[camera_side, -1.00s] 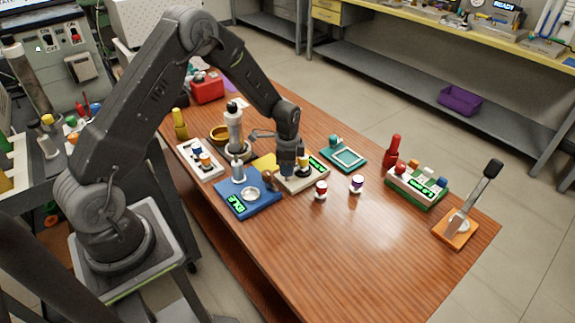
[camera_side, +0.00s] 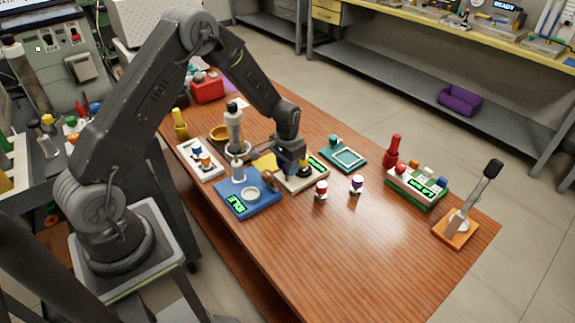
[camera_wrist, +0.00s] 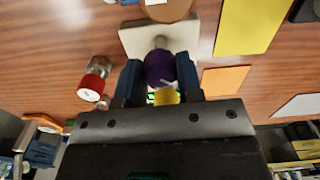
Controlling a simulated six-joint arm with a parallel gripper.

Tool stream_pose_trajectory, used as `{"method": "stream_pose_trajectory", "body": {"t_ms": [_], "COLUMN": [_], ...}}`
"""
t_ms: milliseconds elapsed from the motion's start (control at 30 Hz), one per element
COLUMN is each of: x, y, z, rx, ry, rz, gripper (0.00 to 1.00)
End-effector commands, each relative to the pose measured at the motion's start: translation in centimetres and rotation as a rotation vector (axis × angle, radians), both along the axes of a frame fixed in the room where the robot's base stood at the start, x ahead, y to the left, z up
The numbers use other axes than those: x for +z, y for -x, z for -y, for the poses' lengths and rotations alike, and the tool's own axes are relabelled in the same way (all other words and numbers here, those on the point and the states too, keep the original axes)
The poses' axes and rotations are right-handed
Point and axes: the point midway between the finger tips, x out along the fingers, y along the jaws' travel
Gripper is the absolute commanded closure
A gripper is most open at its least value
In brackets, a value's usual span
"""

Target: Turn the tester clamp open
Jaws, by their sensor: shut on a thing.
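The cream tester (camera_side: 309,183), with a lit green display (camera_side: 317,163), sits on the wooden table below my gripper. My gripper (camera_wrist: 159,80) points down at it, with one blue finger on each side of a dark purple knob (camera_wrist: 160,68). It is shut on that knob. A grey stem joins the knob to a pale plate (camera_wrist: 134,39) in the wrist view. A small yellow part (camera_wrist: 166,96) shows beside the knob. My gripper hides much of the tester in the side view, so the clamp's angle cannot be told.
A blue device (camera_side: 262,207) reading IDLE stands close left of the tester. A red-capped vial (camera_side: 320,191) and a purple-capped vial (camera_side: 357,185) stand to the right. A teal frame (camera_side: 343,155) lies behind. The table's front right is clear.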

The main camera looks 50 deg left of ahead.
Motion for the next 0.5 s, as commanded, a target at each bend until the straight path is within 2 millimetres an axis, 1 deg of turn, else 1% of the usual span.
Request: {"method": "stream_pose_trajectory", "body": {"t_ms": [500], "x": [0.05], "y": [0.00], "z": [-0.01], "rx": [0.474], "ry": [0.000], "rz": [0.000], "gripper": [0.90]}}
